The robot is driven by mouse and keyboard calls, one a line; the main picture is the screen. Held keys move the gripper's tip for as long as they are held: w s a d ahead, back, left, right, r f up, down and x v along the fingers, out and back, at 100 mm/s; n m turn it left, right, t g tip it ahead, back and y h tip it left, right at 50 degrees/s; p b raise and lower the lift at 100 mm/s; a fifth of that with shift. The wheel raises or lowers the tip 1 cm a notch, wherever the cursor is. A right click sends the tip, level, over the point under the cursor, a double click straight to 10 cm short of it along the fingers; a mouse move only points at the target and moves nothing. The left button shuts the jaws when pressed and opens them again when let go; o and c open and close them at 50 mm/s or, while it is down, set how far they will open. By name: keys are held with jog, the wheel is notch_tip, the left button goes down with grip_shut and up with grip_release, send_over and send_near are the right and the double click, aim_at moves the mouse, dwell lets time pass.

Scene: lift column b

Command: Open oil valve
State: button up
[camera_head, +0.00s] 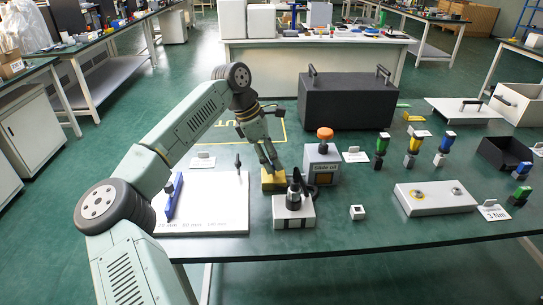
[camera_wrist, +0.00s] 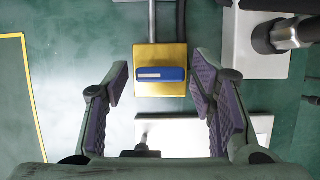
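A yellow block (camera_wrist: 160,56) with a blue lever handle (camera_wrist: 161,74) looks like the oil valve. A grey pipe (camera_wrist: 152,20) runs from its top edge in the wrist view, and the handle lies crosswise to that pipe. My gripper (camera_wrist: 161,88) is open, its two pads apart on the left and right of the handle, with nothing between them. In the head view the yellow block (camera_head: 273,181) stands on the table beside the white board, just below my gripper (camera_head: 269,166). The handle is hidden there.
A white board (camera_head: 215,215) with a blue tool lies left of the block. A grey box with an orange knob (camera_head: 323,160) and a white-and-grey device (camera_head: 293,212) stand close on the right. A large black case (camera_head: 347,100) is behind.

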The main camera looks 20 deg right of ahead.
jog(key=shift+o, duration=0.4)
jog(key=v, duration=1.2)
